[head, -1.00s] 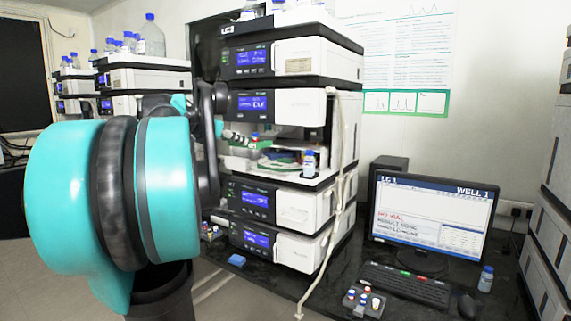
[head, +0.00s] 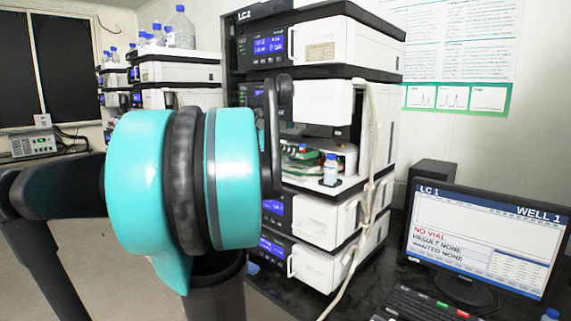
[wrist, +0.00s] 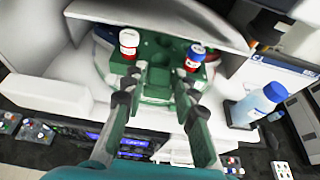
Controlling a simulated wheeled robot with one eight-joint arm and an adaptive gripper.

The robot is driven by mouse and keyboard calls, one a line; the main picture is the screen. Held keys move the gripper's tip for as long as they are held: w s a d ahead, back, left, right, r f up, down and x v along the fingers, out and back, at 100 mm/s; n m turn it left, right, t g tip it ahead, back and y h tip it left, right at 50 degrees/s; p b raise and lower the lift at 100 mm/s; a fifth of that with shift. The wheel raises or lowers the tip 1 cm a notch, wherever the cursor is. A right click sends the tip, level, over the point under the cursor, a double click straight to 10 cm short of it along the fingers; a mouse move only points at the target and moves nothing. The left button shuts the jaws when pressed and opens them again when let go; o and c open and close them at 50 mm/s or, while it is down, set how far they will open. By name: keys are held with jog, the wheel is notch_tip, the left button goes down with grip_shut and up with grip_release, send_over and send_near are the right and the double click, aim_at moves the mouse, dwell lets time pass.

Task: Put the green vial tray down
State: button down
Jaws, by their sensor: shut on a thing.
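The green vial tray (wrist: 158,83) shows in the wrist view between and beyond the fingers of my gripper (wrist: 160,78), which is shut on it. The tray is at the open bay of the instrument stack, over a round pale and green surface. In the head view a small part of the tray (head: 301,152) shows past my arm, which hides my gripper. I cannot tell whether the tray's underside touches what is below.
A blue-capped bottle (head: 331,169) stands on the bay's right front ledge; it is close right of my gripper in the wrist view (wrist: 250,105). A pale tube (head: 370,180) hangs down the stack's front. A monitor (head: 485,238) and keyboard (head: 425,305) are at the right.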

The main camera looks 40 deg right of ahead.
jog(key=shift+f, duration=2.15)
jog(key=shift+f, duration=0.15)
jog(key=c, duration=1.2)
grip_release()
jog(key=shift+a+r, duration=0.25)
jog(key=shift+a, duration=0.05)
jog(key=v, duration=1.1)
jog(key=shift+a+r, duration=0.15)
jog(key=shift+a, duration=0.05)
